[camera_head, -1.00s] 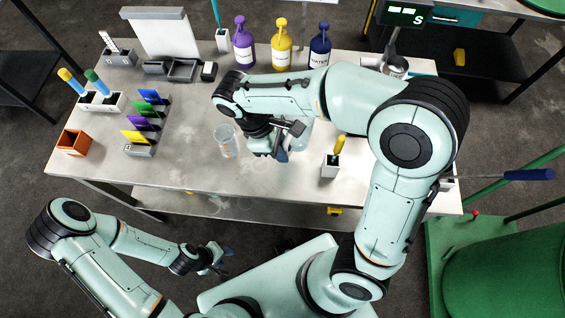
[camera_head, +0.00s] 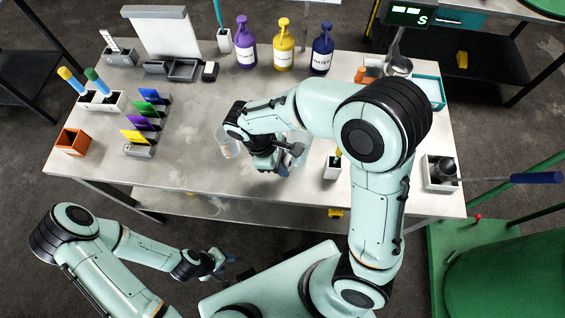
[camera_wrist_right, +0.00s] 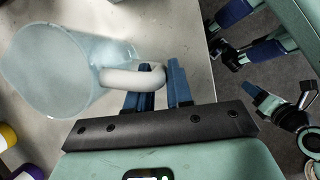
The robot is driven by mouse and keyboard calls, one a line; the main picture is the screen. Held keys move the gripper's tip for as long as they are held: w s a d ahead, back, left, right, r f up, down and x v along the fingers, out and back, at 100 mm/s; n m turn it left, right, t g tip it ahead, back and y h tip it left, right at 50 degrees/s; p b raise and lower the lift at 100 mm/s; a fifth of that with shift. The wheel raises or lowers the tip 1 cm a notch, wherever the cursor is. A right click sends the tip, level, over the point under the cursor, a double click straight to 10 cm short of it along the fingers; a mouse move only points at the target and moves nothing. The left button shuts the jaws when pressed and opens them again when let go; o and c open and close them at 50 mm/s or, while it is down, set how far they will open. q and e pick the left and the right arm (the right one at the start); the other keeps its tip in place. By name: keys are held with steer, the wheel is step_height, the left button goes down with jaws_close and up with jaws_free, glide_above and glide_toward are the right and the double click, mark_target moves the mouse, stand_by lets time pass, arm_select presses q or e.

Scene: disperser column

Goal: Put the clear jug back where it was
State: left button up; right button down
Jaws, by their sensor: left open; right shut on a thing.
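The clear jug (camera_wrist_right: 65,65) is translucent with a pale handle (camera_wrist_right: 132,78). In the right wrist view, the blue fingers of my right gripper (camera_wrist_right: 160,85) are shut on this handle. In the head view, my right gripper (camera_head: 282,166) is over the front middle of the table, and the jug (camera_head: 299,147) is partly hidden behind the gripper and arm. I cannot tell whether its base touches the table. My left gripper (camera_head: 220,264) is open and empty, in front of the table's front edge.
A clear beaker with orange marks (camera_head: 226,142) stands just left of my right gripper. A white holder (camera_head: 332,168) stands to the right. Purple (camera_head: 246,50), yellow (camera_head: 283,52) and blue (camera_head: 321,55) bottles stand at the back.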

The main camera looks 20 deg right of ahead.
steer(key=shift+f, duration=0.2)
steer(key=c, duration=1)
jaws_free()
arm_select(q)
steer(key=shift+s+f, duration=0.1)
steer(key=shift+s, duration=0.05)
arm_select(e)
steer(key=shift+r, duration=0.2)
steer(key=shift+a+r, duration=0.1)
steer(key=shift+r, duration=0.2)
arm_select(q)
steer(key=w+r+p, duration=0.2)
steer(key=shift+w+r, duration=0.35)
arm_select(e)
steer(key=v, duration=1.1)
steer(key=shift+w+r, duration=0.1)
steer(key=shift+r, duration=0.15)
arm_select(q)
steer(key=shift+s, duration=0.15)
arm_select(e)
steer(key=shift+f, duration=0.1)
